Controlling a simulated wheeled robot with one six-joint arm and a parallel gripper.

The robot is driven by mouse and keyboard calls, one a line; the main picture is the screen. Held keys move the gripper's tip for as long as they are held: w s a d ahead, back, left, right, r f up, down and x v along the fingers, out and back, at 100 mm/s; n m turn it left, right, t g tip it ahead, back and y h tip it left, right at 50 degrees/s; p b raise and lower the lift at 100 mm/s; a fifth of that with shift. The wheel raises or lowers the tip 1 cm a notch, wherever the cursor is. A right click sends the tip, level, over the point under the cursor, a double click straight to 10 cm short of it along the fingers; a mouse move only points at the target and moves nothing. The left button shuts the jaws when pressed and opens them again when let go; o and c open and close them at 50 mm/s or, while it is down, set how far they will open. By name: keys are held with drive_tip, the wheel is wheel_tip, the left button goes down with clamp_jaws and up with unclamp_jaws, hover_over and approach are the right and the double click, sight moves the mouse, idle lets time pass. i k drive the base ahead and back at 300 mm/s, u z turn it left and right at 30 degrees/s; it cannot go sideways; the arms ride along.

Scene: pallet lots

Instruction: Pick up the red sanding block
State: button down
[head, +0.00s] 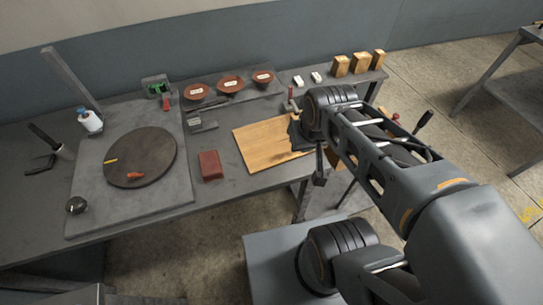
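The red sanding block (210,166) lies flat on the grey workbench (225,198), near its front edge. It sits just right of the grey slab with the dark round disc, and left of the wooden board. Nothing covers it. My gripper (319,179) is to the right of the block, by the right end of the board, and apart from the block. It is small and dark and partly hidden by my arm, so I cannot see whether its fingers are apart. I see nothing held in it.
The wooden board (266,143) lies between block and gripper. The dark disc (140,157) on its grey slab (90,192) stands left, with a white bottle (90,121) behind. Brown bowls (231,83) and wooden blocks (340,66) line the back. Bare bench surrounds the block.

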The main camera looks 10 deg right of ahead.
sight(212, 169)
drive_tip(key=u, duration=0.5)
drive_tip(key=k, duration=1.25)
drive_tip(key=u, duration=1.05)
drive_tip(key=i, duration=1.4)
drive_tip(key=z, duration=0.95)
